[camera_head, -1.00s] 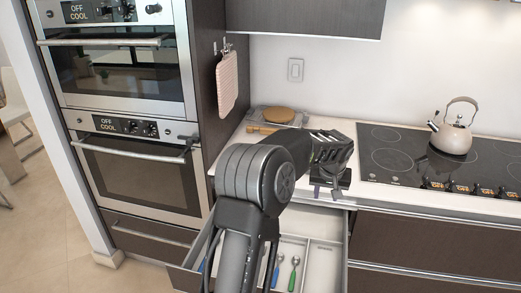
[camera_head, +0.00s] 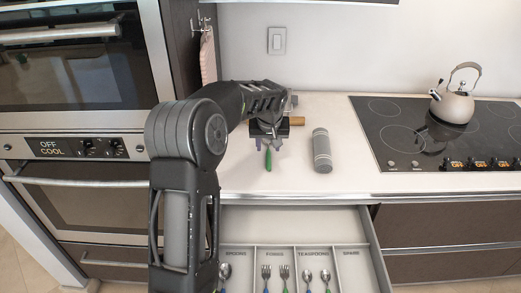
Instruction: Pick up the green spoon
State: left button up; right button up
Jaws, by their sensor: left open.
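A green handle (camera_head: 268,160), which looks like the green spoon's, lies on the white countertop; its other end is hidden under my gripper. My left gripper (camera_head: 269,145) is open and points down just above it, with fingertips on either side of its upper end. I cannot tell whether they touch it. The open drawer (camera_head: 290,225) below has compartments labelled spoons, forks, teaspoons and spare. A spoon (camera_head: 224,272) lies in the spoons part, forks (camera_head: 284,273) in the forks part, and teaspoons (camera_head: 325,277) in the teaspoons part. My right gripper is not in view.
A wooden handle (camera_head: 297,121) shows behind the gripper. The cooktop (camera_head: 385,120) with a kettle (camera_head: 453,105) is at right. Stacked ovens (camera_head: 75,150) are at left.

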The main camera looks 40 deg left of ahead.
aim_at(269, 158)
pick_arm(q)
jog(key=shift+d, duration=0.1)
jog(key=shift+b+x, duration=0.35)
jog(key=shift+x, duration=0.5)
jog(key=shift+w+f, duration=0.15)
jog(key=shift+f, duration=0.2)
jog(key=b+x, duration=0.1)
jog(key=x, duration=0.4)
jog(key=shift+w+f, duration=0.15)
grip_shut()
dwell(0.3)
